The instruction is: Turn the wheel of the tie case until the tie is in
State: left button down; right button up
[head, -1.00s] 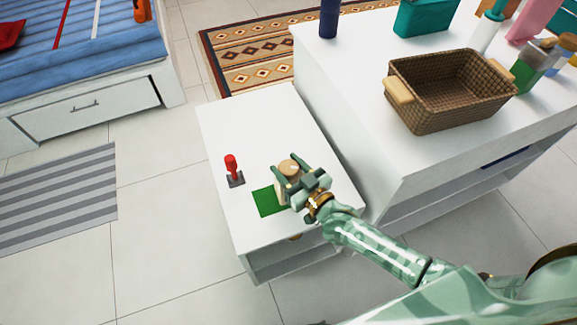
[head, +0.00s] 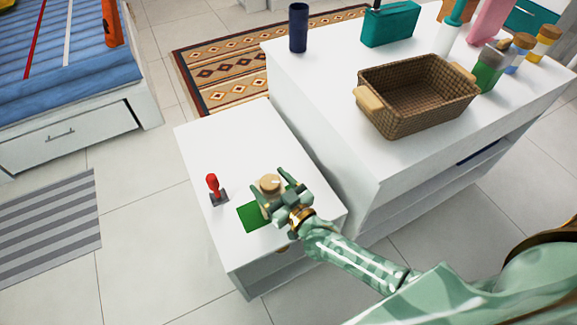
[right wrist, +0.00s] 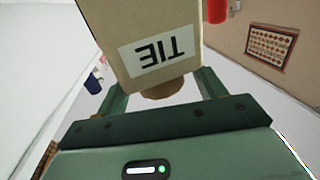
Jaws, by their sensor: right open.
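The tie case is a beige box (right wrist: 140,30) with a white TIE label, upside down in the right wrist view. A round wooden wheel (head: 269,182) tops it in the head view, and a round brown part (right wrist: 163,88) shows below the label in the right wrist view. My right gripper (head: 272,184) is open, its fingers on either side of the case and wheel. I cannot tell whether they touch. No tie can be made out; the gripper hides part of the case. My left gripper is not in view.
The case stands by a green square (head: 255,218) on a low white cabinet (head: 235,145). A red-handled object (head: 213,186) stands to its left. A taller white unit (head: 330,120) on the right holds a wicker basket (head: 378,112) and several containers. The cabinet's far end is clear.

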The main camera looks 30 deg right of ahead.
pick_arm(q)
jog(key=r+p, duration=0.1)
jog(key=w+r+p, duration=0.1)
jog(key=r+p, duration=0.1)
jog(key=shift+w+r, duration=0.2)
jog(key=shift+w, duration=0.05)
pick_arm(e)
jog(key=v, duration=1.5)
jog(key=shift+s, duration=0.25)
jog(key=shift+d, duration=0.1)
